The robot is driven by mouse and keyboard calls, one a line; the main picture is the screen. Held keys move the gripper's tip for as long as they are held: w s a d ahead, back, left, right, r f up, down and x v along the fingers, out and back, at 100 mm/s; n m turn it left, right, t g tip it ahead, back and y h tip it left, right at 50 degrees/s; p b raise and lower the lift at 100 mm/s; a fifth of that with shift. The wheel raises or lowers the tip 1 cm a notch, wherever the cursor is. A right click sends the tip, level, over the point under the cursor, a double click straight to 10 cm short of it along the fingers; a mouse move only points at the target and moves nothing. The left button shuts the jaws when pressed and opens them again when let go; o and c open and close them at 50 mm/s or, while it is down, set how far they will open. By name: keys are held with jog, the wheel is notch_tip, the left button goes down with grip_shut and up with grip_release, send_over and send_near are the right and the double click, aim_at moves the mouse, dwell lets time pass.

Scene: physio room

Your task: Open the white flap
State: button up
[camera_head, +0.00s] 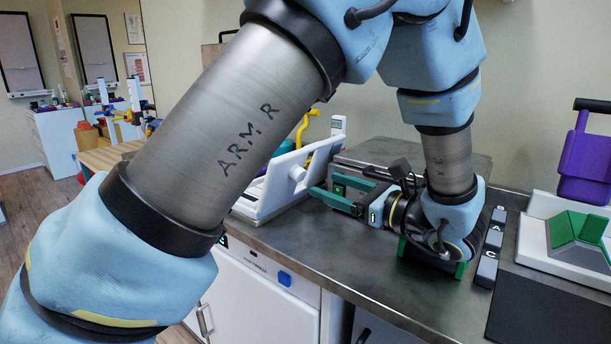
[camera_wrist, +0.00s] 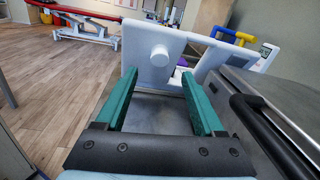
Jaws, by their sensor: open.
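The white flap (camera_head: 282,186) is a flat white panel with a round knob, standing tilted up from a white device (camera_head: 244,207) on the counter. It faces my gripper in the wrist view (camera_wrist: 142,70), with the knob (camera_wrist: 159,55) near the middle of that view. My gripper (camera_head: 322,177) is open, with two green fingers pointing at the flap. In the wrist view my gripper (camera_wrist: 158,74) has its fingers on either side of the knob's line, with nothing held between them. I cannot tell whether a fingertip touches the flap.
A grey metal box (camera_head: 392,152) stands on the counter behind my gripper. Its black bar (camera_wrist: 272,135) runs close along the right in the wrist view. The counter's front strip (camera_head: 345,245) is bare.

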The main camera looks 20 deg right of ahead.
aim_at(302, 176)
jog(key=p+x, duration=0.1)
jog(key=x, duration=0.5)
jog(key=shift+w+a, duration=0.15)
jog(key=shift+w, duration=0.2)
grip_shut()
dwell(1.1)
